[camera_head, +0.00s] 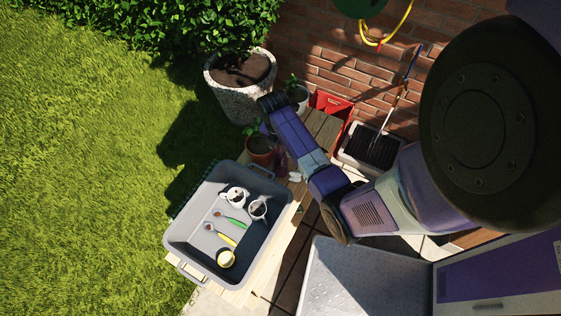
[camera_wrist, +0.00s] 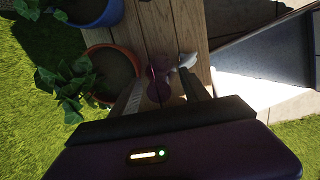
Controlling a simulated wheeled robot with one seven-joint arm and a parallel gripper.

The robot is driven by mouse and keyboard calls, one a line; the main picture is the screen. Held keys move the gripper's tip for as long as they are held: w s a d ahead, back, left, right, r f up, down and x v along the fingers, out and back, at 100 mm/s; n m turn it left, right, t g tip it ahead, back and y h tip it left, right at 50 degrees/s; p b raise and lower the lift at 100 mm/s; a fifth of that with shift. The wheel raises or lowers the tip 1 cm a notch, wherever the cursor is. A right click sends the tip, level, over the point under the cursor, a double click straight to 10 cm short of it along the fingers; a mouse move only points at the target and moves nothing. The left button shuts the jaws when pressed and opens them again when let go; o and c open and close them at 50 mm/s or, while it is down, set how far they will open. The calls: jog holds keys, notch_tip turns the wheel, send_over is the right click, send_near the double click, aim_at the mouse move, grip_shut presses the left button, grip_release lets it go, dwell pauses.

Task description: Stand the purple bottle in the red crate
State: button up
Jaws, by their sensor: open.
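The purple bottle (camera_wrist: 158,80) stands on the wooden table in the wrist view, between the two fingers of my gripper (camera_wrist: 163,86). The fingers are apart, and I cannot tell whether either touches it. In the head view a dark purple shape (camera_head: 282,168), apparently the bottle, shows beside my arm, partly hidden. The red crate (camera_head: 346,108) is at the table's far end by the brick wall. My arm covers part of the view in front of it, and its inside is mostly hidden. The crate is not in the wrist view.
A terracotta pot with a plant (camera_head: 259,150) stands close left of the bottle; a blue pot (camera_wrist: 88,8) is beyond it. A white object (camera_wrist: 187,60) is just right of the bottle. A grey tub (camera_head: 187,262) with mugs and spoons fills the table's near end.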

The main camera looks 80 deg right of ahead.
jog(key=shift+f, duration=0.1)
jog(key=shift+c, duration=0.4)
grip_shut()
dwell(1.0)
